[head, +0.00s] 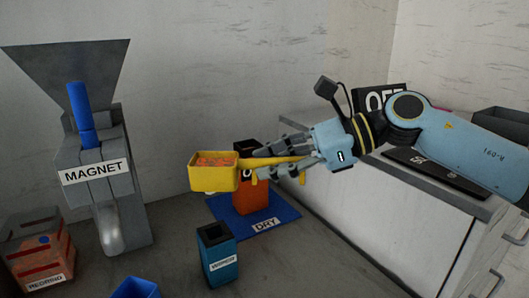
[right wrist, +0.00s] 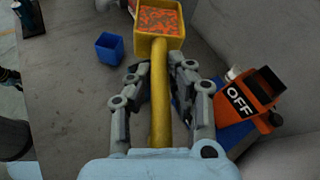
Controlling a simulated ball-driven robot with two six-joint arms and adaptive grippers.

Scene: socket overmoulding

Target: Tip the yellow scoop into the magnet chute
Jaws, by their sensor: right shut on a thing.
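The yellow scoop (head: 213,179) is held in the air, its box-shaped bowl full of orange-red granules (head: 214,160). My right gripper (head: 262,164) is shut on the scoop's handle; in the right wrist view the yellow handle (right wrist: 159,95) runs between the fingers. The bowl looks level. The magnet chute, a grey hopper (head: 65,75) on a grey body with a MAGNET label (head: 95,172), stands at the left of the head view, apart from the scoop. A blue cylinder (head: 80,115) stands upright on its front. My left gripper is not in view.
An orange box (head: 250,197) stands on a blue DRY mat (head: 284,214) behind the scoop. A blue labelled container (head: 217,255), a blue bin (head: 135,289) and a REGRIND crate (head: 40,248) stand in front. A white cabinet (head: 375,215) stands at right.

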